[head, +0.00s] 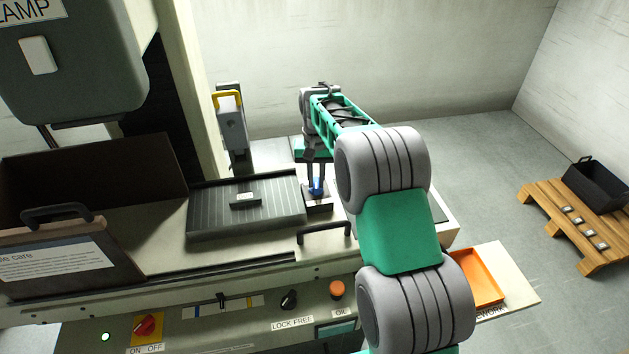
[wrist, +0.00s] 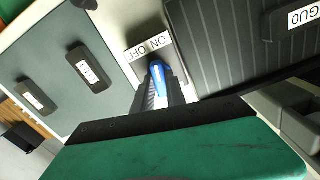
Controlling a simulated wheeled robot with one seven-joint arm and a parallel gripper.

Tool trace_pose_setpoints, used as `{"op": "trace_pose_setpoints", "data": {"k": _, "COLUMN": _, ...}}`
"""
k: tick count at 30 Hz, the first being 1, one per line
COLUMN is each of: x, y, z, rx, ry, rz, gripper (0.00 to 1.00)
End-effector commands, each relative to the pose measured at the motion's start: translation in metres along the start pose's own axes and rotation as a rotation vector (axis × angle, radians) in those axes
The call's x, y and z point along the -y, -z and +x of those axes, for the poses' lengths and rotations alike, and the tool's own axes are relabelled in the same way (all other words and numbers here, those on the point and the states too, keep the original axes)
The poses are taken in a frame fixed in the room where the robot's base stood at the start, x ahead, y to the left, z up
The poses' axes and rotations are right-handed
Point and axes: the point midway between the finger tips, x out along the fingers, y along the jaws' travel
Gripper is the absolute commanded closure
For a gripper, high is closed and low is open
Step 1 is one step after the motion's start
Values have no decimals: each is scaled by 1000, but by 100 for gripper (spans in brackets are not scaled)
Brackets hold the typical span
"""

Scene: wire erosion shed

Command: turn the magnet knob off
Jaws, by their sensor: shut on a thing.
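The magnet knob (head: 317,187) is a blue lever on a small block at the right end of the dark ribbed chuck (head: 200,229). In the wrist view the blue knob (wrist: 159,75) stands beside a white ON/OFF label (wrist: 148,46). My gripper (head: 317,180) reaches down over the knob and is shut on it; in the wrist view my gripper (wrist: 160,88) partly hides the knob and its base. I cannot tell which mark the knob points to.
A small labelled block (head: 245,200) sits on the chuck. A black handle (head: 324,232) stands in front. The front panel holds a red ON/OFF switch (head: 146,327), a black LOCK/FREE knob (head: 289,300) and an orange button (head: 337,289). An orange tray (head: 482,278) lies right.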

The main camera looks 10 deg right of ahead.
Motion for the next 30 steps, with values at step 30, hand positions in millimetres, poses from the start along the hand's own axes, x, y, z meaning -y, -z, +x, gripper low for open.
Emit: {"op": "trace_pose_setpoints", "data": {"k": 30, "x": 1, "y": 1, "z": -1, "rx": -4, "ry": -1, "rz": -886, "gripper": 100}}
